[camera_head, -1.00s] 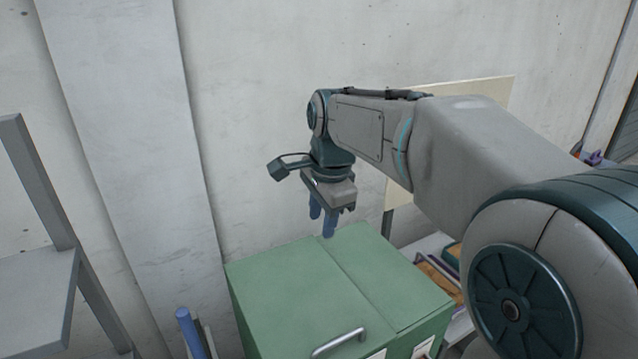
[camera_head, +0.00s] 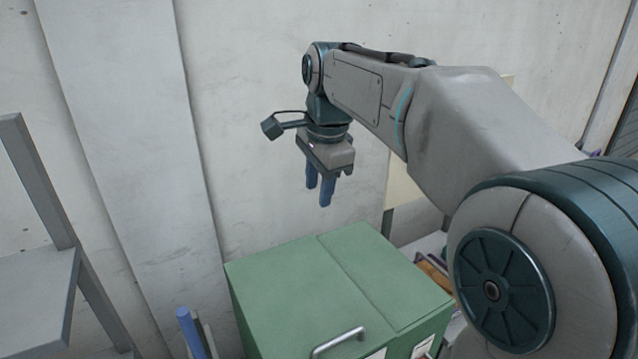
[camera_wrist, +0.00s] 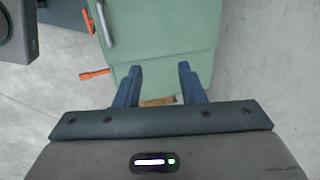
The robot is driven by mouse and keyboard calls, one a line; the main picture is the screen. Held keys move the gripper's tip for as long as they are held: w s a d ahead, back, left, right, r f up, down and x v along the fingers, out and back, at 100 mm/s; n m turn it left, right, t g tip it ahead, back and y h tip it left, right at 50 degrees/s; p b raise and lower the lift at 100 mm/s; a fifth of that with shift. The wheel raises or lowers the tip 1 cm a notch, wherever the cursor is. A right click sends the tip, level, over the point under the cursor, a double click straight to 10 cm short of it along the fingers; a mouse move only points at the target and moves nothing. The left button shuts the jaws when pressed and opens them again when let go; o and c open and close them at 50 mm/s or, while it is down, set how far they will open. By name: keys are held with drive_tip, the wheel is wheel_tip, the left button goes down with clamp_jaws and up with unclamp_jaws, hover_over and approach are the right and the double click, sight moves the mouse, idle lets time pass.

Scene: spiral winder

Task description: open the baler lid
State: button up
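The green baler (camera_head: 300,290) stands against the wall in the lower middle of the head view. Its flat top lid lies closed, with a silver bar handle (camera_head: 338,342) near the front edge. The wrist view also shows the green top (camera_wrist: 165,35) and the silver handle (camera_wrist: 104,22) at its left edge. My gripper (camera_head: 318,198) hangs above the back part of the lid, fingers pointing down, apart from it. In the wrist view its two blue fingers (camera_wrist: 157,82) are spread with nothing between them.
An orange lever (camera_wrist: 95,73) sticks out beside the baler in the wrist view. A blue post (camera_head: 190,330) stands left of the baler. A grey shelf frame (camera_head: 45,290) is at the far left. The pale wall is close behind my gripper.

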idle(0.3)
drive_tip(key=s+d+f+n+b, duration=0.2)
drive_tip(key=s+d+f+n, duration=0.1)
drive_tip(key=s+f, duration=0.3)
drive_tip(key=s+d+f+n+t+b, duration=0.1)
drive_tip(key=s+d+f+n+b, duration=0.1)
drive_tip(key=s+d+f+n, duration=0.2)
drive_tip(key=s+d+f+n+b, duration=0.2)
drive_tip(key=s+f+n, duration=0.4)
drive_tip(key=s+f, duration=0.3)
drive_tip(key=shift+s+d+f+t+h, duration=0.4)
drive_tip(key=shift+d+f, duration=0.35)
drive_tip(key=shift+f, duration=0.2)
drive_tip(key=shift+d, duration=0.1)
